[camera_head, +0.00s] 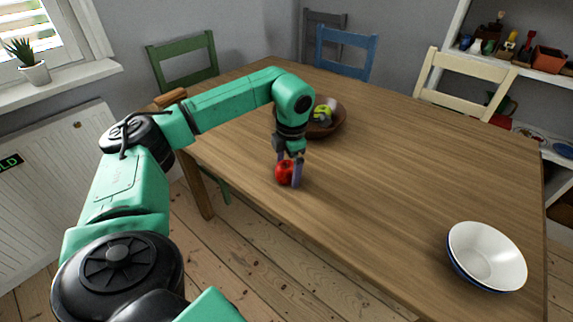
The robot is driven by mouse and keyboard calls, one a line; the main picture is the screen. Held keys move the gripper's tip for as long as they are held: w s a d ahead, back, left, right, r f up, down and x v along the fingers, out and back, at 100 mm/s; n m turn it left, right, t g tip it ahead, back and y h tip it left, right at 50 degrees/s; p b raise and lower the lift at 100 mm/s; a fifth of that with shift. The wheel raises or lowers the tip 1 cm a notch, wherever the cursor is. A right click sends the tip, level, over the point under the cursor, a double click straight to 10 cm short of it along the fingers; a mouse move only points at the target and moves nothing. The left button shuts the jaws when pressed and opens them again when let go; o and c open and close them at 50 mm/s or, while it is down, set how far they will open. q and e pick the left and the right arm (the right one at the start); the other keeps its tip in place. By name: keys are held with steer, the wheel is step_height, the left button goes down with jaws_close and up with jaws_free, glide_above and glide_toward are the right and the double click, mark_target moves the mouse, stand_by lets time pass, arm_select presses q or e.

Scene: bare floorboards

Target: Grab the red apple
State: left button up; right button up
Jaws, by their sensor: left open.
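A red apple (283,173) sits on the wooden table (400,180) near its front left edge. My left gripper (291,179) points down over the apple, with its fingers around or right beside it. The fingers are open, and I cannot tell whether they touch the apple. Part of the apple is hidden behind a finger. My right gripper is not in view.
A brown bowl (338,127) with fruit stands just behind my left gripper. A white bowl (486,255) is at the table's front right. Green (184,62), blue (345,52) and cream (468,80) chairs stand around the table. The table's middle is clear.

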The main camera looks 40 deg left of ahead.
arm_select(q)
steer(key=shift+f, duration=0.2)
steer(key=c, duration=1.3)
step_height(320, 180, up, 12)
steer(key=p, duration=0.2)
step_height(320, 180, up, 8)
steer(key=p, duration=0.5)
glide_above(289, 165)
steer(key=shift+s+r, duration=0.1)
steer(key=shift+s, duration=0.05)
